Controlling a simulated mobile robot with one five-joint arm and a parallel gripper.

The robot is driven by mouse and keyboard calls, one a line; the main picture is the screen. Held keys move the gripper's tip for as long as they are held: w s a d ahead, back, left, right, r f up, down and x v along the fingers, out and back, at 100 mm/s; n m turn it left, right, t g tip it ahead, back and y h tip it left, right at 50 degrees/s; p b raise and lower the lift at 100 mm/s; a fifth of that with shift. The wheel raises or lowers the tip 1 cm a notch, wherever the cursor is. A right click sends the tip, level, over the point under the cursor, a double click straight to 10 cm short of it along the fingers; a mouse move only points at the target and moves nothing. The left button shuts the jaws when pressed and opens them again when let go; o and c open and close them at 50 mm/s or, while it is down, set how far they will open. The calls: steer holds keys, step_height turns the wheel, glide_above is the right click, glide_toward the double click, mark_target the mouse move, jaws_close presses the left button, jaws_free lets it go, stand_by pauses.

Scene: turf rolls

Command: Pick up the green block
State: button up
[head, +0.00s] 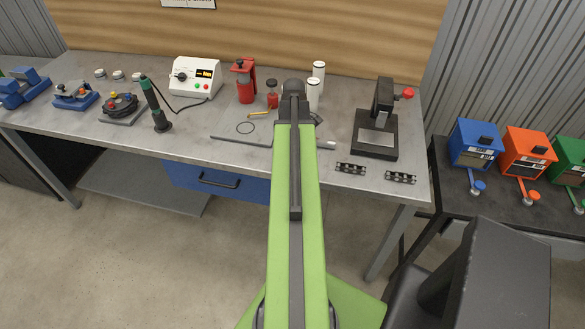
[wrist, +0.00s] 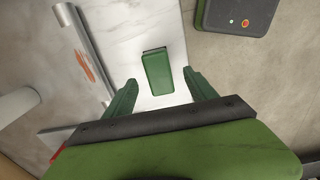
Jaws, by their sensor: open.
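The green block (wrist: 158,72) is a small dark-green rectangular piece lying on a pale, white-marbled surface (wrist: 118,30) in the wrist view. My gripper (wrist: 160,77) has its two green fingers apart, pointing toward the block, one on each side of its near end. A gap shows between the block and each finger, and nothing is held. I cannot tell the fingers' height above the surface. In the head view I cannot make out the block; my arm covers the middle of the bench and hides the gripper.
A grey metal bar (wrist: 84,45) lies left of the block, and a dark box with small lights (wrist: 238,15) sits upper right. The grey workbench (head: 225,120) carries a black press (head: 376,130), a white control box (head: 195,78) and a red canister (head: 243,82). Coloured boxes stand at right.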

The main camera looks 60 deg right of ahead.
step_height(320, 180, down, 5)
steer(key=b, duration=0.5)
steer(key=shift+w+f, duration=0.15)
steer(key=shift+c, duration=0.2)
jaws_close()
